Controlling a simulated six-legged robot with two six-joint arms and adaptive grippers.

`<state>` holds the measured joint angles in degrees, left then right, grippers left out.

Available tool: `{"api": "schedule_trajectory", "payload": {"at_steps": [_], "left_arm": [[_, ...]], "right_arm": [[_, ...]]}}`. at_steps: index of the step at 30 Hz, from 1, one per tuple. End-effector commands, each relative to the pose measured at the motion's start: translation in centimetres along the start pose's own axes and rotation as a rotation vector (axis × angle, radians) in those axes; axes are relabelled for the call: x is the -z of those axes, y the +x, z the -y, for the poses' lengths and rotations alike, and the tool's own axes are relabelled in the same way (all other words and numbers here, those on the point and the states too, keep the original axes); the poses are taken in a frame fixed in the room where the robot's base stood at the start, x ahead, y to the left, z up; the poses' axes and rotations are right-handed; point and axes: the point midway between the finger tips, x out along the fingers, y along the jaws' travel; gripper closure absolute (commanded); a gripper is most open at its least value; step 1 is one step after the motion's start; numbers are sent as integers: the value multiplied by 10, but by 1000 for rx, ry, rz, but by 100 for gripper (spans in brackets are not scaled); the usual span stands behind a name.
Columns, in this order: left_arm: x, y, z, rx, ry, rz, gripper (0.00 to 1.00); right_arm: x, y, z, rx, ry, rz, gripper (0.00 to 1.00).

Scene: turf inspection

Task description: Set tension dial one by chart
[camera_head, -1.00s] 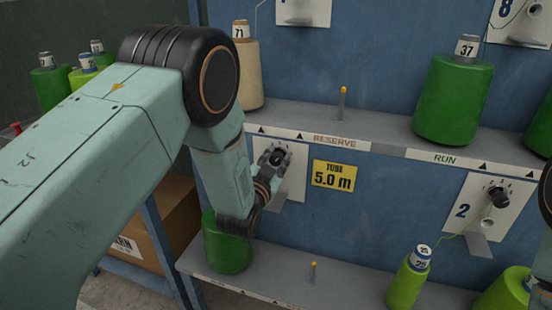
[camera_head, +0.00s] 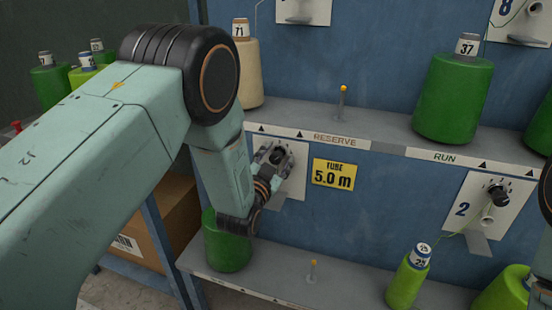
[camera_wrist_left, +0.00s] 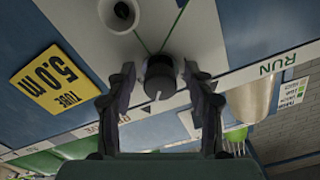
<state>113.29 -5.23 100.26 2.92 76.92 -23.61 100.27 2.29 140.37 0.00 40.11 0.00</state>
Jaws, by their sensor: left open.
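The first tension dial is a dark round knob with a light pointer line, on a white plate (camera_head: 296,180). In the left wrist view the knob (camera_wrist_left: 160,76) sits between the two fingers of my left gripper (camera_wrist_left: 160,70). The fingers are apart, one on each side of the knob; I cannot tell whether they touch it. In the head view my left gripper (camera_head: 277,157) is at the plate and covers much of it. A white card with coloured patches (camera_wrist_left: 291,92) shows at the right of the wrist view, its text too small to read.
A yellow "TUBE 5.0 m" label (camera_head: 333,175) is right of the plate. Another dial (camera_head: 498,195) sits on plate 2. Green cones (camera_head: 453,100) and a cream cone (camera_head: 249,75) stand on the upper shelf (camera_head: 385,135). A green cone (camera_head: 226,248) stands below my left wrist.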

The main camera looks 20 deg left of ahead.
Motion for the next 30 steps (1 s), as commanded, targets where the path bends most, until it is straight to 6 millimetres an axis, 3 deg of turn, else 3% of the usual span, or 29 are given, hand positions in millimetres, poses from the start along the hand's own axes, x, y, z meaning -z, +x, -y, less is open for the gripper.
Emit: {"api": "schedule_trajectory", "payload": {"at_steps": [8,24,30], "left_arm": [[0,-7,0,0,0,0,47],[0,-100,0,-1,1,3,47],[0,-118,0,-1,0,1,47]], "right_arm": [[0,0,0,0,0,0,60],[0,0,0,0,0,0,60],[0,0,0,0,0,0,60]]}}
